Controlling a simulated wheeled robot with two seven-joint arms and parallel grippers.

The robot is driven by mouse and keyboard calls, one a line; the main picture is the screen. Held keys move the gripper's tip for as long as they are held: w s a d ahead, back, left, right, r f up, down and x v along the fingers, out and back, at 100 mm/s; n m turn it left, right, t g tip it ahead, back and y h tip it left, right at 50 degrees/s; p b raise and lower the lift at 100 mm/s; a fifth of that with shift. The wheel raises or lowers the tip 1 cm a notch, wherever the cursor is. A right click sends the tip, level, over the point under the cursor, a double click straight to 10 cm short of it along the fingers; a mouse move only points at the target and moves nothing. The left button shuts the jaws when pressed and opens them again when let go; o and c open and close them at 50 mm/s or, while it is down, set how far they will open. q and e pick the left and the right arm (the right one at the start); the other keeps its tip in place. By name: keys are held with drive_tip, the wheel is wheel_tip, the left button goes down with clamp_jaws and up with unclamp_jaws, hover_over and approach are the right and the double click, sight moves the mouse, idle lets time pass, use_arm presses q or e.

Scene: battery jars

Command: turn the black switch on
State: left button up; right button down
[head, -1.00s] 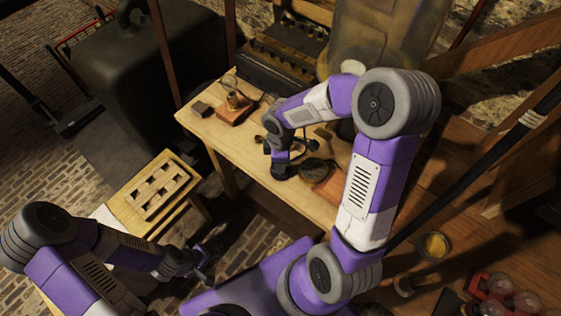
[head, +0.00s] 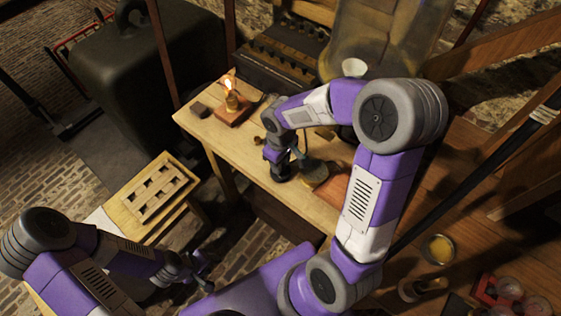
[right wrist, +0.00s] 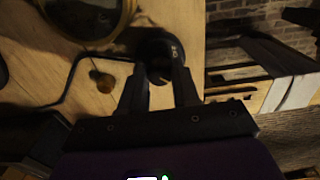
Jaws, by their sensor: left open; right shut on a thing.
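The black switch (head: 282,176) is a small dark round piece near the front edge of the wooden table, mostly hidden under my right gripper (head: 279,163). In the right wrist view the black switch (right wrist: 158,47) has a round body with small pale lettering, and sits between the fingertips of my right gripper (right wrist: 160,80), which is shut on it. A small bulb (head: 228,86) glows orange on a brass holder over a reddish wooden block (head: 234,111). My left gripper (head: 199,269) is open and empty, low at the lower left, away from the table.
A round brass-rimmed instrument (head: 313,171) stands right beside my right gripper; its rim also shows in the right wrist view (right wrist: 128,15). A dark wire (right wrist: 72,77) loops nearby. A small dark block (head: 200,110) lies at the table's left end. A large glass jar (head: 380,45) stands behind.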

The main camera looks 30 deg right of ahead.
idle(0.4)
drive_tip(key=c, duration=0.8)
unclamp_jaws()
wheel_tip(320, 180, up, 8)
drive_tip(key=p, duration=0.2)
drive_tip(key=shift+f+p, duration=0.2)
drive_tip(key=shift+p, duration=0.1)
drive_tip(key=shift+s, duration=0.1)
